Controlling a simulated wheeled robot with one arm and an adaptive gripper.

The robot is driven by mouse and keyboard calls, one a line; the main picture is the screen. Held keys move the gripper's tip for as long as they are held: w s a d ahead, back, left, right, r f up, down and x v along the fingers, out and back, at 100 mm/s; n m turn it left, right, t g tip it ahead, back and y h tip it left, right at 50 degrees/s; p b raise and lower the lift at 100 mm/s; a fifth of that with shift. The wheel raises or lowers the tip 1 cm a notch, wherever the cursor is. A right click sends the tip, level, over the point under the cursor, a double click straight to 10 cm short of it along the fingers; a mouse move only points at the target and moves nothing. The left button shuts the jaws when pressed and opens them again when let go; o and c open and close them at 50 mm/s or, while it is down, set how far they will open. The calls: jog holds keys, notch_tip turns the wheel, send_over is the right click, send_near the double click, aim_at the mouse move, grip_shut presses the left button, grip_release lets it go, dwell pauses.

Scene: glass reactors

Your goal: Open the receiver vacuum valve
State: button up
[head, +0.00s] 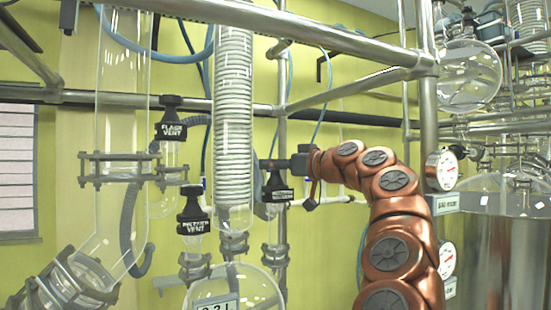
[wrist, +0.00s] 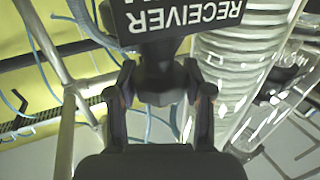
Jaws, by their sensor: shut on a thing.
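The receiver valve (wrist: 160,75) is a black knob with a black label plate. The plate reads RECEIVER upside down in the wrist view, and its second word is mostly cut off. My gripper (wrist: 159,88) has one dark finger on each side of the knob and is shut on it. In the head view my gripper (head: 287,164) reaches in from the right at the black labelled valve (head: 277,195), beside the coiled condenser. The label there is too small to read, and the fingers are hard to make out.
Similar black valves stand nearby: the flask vent (head: 170,130) and another vent valve (head: 194,224). The coiled glass condenser (head: 233,110) is close to the left of my gripper. Steel frame bars (head: 350,86) cross above, and gauges (head: 441,170) stand to the right.

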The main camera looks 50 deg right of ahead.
jog(key=shift+n+y+p, duration=0.5)
jog(key=shift+y+p, duration=0.1)
jog(key=shift+y, duration=0.2)
jog(key=o, duration=1.2)
jog(key=shift+f+h+b, duration=0.1)
jog(key=shift+h+b, duration=0.3)
jog(key=shift+b, duration=0.15)
